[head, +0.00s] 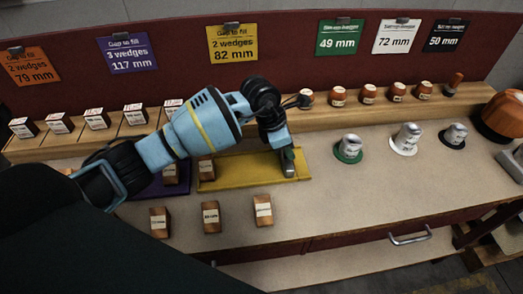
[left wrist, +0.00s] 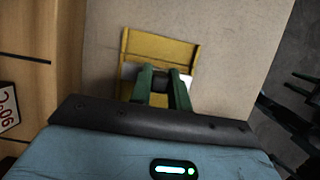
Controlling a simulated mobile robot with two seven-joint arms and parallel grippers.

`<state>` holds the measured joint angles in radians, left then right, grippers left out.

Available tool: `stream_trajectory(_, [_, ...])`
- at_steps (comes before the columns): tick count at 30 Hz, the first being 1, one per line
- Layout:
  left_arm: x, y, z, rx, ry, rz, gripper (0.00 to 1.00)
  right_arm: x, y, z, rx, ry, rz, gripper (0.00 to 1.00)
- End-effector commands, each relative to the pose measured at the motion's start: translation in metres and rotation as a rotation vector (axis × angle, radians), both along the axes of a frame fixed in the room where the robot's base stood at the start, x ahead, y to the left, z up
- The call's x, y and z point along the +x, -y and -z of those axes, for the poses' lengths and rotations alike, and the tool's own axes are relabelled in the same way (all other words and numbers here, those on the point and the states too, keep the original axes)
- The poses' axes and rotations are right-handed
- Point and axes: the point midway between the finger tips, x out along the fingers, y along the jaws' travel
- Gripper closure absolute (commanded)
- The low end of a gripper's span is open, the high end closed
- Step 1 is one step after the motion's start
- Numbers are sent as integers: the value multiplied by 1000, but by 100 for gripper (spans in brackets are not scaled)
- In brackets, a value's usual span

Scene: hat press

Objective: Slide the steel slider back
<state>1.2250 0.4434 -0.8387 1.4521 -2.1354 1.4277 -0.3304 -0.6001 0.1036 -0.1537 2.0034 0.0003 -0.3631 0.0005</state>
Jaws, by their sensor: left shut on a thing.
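The steel slider (head: 288,163) stands near the right end of the yellow tray (head: 240,183). My left gripper (head: 284,148) reaches down to it from the left and is shut on it. In the left wrist view, the green fingers of the left gripper (left wrist: 163,88) close around the slider, which is mostly hidden, with the end of the yellow tray (left wrist: 160,45) beyond them. A wooden wedge (head: 207,168) sits at the left part of the yellow tray, apart from the slider.
A purple tray (head: 145,191) lies left, partly behind my arm. Several wooden blocks (head: 211,217) stand along the front. Capped forms on green (head: 348,148), white (head: 406,138) and black bases stand right. A wooden ledge (head: 330,111) with several small items runs behind.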

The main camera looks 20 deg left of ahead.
Motion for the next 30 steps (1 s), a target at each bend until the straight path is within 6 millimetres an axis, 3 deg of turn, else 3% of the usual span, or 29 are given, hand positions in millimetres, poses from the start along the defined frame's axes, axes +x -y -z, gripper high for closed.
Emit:
stream_trajectory(7, [18,29,1,-3,2,0,100,-3,-1,11,1,-13,-1,64])
stream_trajectory(21, [22,36,-2,-7,6,1,100,-6,0,13,-2,-21,-5,64])
stream_trajectory(22, [22,36,-2,-7,7,0,78,-7,0,13,-3,-20,-6,64])
stream_trajectory(24, [22,36,-2,-7,5,0,69,-8,0,13,-2,-24,-6,64])
stream_trajectory(26, [22,35,-1,-5,4,0,61,-9,1,13,-3,-26,-6,64])
stream_trajectory(30, [21,35,-1,-4,3,0,60,-9,1,13,-4,-25,-7,64])
